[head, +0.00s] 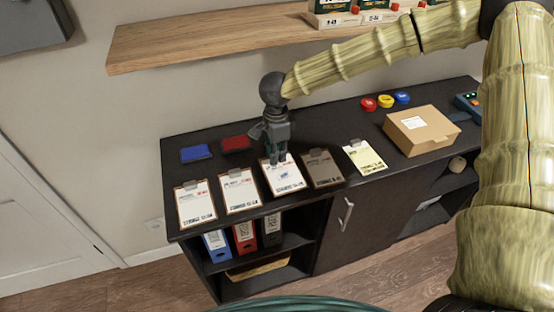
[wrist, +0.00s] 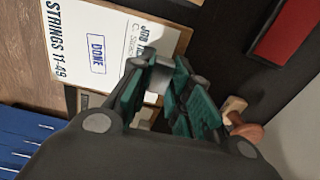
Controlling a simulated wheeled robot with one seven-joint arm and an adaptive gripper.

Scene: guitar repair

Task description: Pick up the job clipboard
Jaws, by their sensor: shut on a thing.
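Several clipboards with paper sheets lie in a row on the dark cabinet top. My gripper (head: 277,158) points down at the top edge of the middle clipboard (head: 286,180). Its teal-padded fingers (wrist: 167,92) are shut on the metal clip (wrist: 157,77) of this clipboard, which also shows in the wrist view (wrist: 115,43). Its white sheet carries a blue "DONE" stamp and "STRINGS 11-49". The fingers cover part of the clip. I cannot tell whether the board is lifted off the top.
Clipboards lie on both sides: two on the left (head: 240,192) (head: 196,204), a brown-grey one (head: 322,170) and a cream one (head: 364,158) on the right. A blue pad (head: 196,153) and red pad (head: 236,143) lie behind. A cardboard box (head: 421,130) stands right. A shelf (head: 200,38) hangs above.

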